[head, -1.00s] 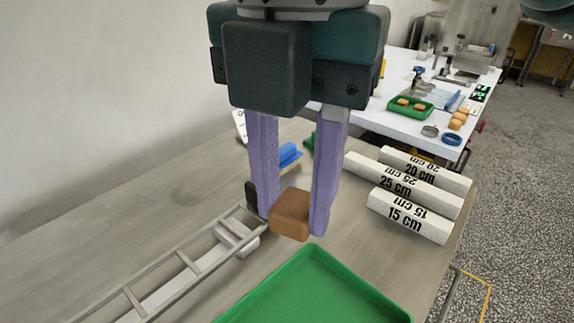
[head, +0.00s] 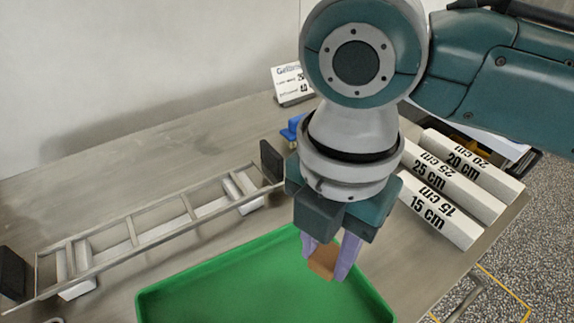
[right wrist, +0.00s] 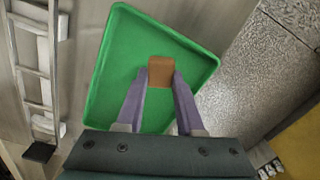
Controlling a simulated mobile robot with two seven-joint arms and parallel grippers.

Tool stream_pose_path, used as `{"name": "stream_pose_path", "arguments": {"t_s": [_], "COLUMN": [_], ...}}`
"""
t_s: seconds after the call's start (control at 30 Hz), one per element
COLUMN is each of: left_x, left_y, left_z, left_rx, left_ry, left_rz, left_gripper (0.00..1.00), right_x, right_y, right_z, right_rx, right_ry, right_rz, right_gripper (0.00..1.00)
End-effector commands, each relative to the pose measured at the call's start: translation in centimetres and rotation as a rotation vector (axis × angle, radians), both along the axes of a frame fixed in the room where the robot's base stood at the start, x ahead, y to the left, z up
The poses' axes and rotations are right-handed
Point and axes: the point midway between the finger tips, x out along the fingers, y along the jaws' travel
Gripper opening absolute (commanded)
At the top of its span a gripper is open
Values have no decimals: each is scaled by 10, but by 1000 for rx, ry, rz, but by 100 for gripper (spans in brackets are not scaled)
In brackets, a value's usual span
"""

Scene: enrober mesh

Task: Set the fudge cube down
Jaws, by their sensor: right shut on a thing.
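The brown fudge cube (head: 323,262) is between the purple fingers of my right gripper (head: 332,260), which is shut on it. In the head view the cube is over the far right part of the green tray (head: 215,262). In the right wrist view the cube (right wrist: 161,72) shows at the fingertips (right wrist: 160,78), with the green tray (right wrist: 112,70) around and beneath it. I cannot tell whether the cube touches the tray floor. The tray looks otherwise empty. My left gripper is not in view.
A metal ladder-like frame (head: 133,238) with black end blocks lies left of the tray. White blocks marked 15 cm (head: 440,215), 25 cm (head: 455,185) and 20 cm (head: 475,165) lie at right. A small sign (head: 291,84) and a blue item (head: 292,128) are behind.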

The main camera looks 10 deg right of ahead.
Motion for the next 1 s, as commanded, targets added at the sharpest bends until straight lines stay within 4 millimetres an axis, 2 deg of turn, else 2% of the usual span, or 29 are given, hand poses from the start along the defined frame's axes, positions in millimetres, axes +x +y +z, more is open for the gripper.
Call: {"name": "stream_pose_path", "arguments": {"t_s": [0.4, 0.8, 0.83, 1.0], "left_x": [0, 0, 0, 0], "left_y": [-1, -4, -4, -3], "left_z": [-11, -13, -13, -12], "left_rx": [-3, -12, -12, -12], "left_ry": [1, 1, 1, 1], "left_rz": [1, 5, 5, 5], "left_gripper": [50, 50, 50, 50], "right_x": [0, 0, 0, 0], "right_y": [0, 0, 0, 0], "right_z": [-50, -55, -55, -55], "right_rx": [-1, 1, 1, 1], "right_ry": [1, -1, -1, -2], "right_rz": [-1, 1, 1, 1], "right_gripper": [5, 5, 37, 57]}}
